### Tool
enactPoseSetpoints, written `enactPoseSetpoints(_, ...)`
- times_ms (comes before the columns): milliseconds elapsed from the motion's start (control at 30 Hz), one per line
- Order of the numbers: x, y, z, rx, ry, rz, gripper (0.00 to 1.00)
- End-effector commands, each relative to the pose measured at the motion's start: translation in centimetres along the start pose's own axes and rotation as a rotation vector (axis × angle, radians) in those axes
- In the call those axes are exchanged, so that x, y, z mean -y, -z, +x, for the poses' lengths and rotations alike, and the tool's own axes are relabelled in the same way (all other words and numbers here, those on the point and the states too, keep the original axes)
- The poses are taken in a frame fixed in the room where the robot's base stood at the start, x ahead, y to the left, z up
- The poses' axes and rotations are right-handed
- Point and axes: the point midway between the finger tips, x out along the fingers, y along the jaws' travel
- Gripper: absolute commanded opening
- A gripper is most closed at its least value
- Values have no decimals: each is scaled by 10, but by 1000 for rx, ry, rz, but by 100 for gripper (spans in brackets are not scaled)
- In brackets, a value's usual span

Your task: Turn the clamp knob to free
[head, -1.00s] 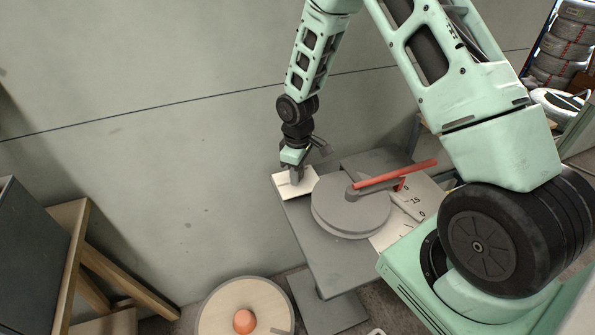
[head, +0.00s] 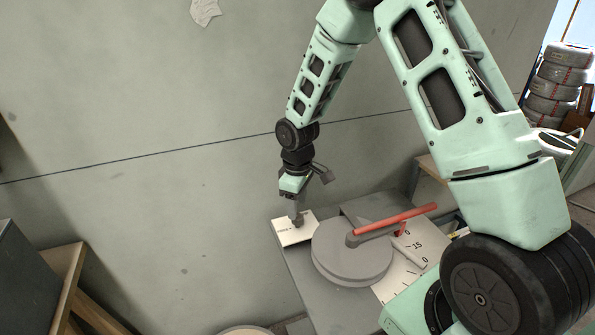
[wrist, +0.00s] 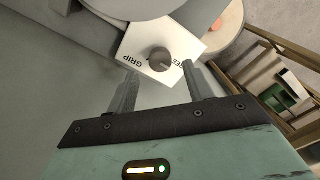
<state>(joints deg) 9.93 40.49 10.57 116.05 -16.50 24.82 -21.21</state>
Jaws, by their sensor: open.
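The clamp knob (wrist: 160,58) is small, round and dark grey. It stands on a white label plate (wrist: 143,40) marked GRIP on one side, with a partly covered word ending like FREE on the other. My gripper (wrist: 160,68) is open, one finger on each side of the knob's near side, with gaps showing; I cannot tell whether the tips are down at its height. Which word the knob points to is too small to tell. In the head view, my gripper (head: 297,214) is over the white plate (head: 286,236), and its fingers largely hide the knob.
A grey round disc (head: 340,268) with a red-handled lever (head: 395,219) sits right beside the plate. A white scale (head: 425,240) with numbers lies beyond it. A wall (head: 150,200) stands behind. A wooden-legged stand (head: 65,285) is at lower left.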

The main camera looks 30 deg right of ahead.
Motion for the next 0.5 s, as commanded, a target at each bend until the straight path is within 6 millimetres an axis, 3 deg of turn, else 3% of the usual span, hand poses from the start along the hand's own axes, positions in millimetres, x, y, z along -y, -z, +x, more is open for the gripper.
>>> enactPoseSetpoints(300, -1, 1, -76, -4, -4, 0, 52)
enactPoseSetpoints(500, 0, 0, -107, -1, -2, 0, 52)
